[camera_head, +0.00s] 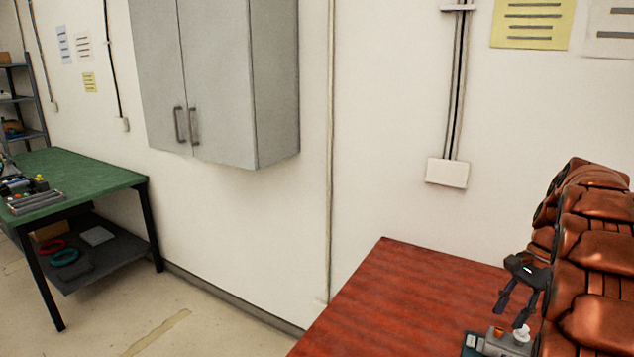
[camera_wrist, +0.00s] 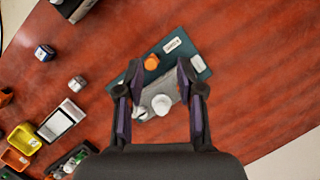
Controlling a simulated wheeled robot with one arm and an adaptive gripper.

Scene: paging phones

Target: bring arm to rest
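My gripper (camera_head: 509,314) hangs at the right of the head view, pointing down over a red-brown wooden table (camera_head: 400,285). In the wrist view my gripper (camera_wrist: 160,70) is open, its two fingers spread apart with nothing held between them. Below it is a grey device on a dark teal base plate (camera_wrist: 202,73), with an orange knob (camera_wrist: 152,62), a white round knob (camera_wrist: 161,104) and pale labels. The device (camera_head: 507,343) also shows under the fingers in the head view, partly cut off by the lower edge. My copper-coloured arm fills the right side.
In the wrist view, a white-topped box (camera_wrist: 56,125), a yellow tray (camera_wrist: 24,140), a small blue-and-white cube (camera_wrist: 44,53) and a small grey piece (camera_wrist: 77,83) lie left. The table's right side is clear. A grey wall cabinet (camera_head: 215,80) and green bench (camera_head: 90,178) stand farther left.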

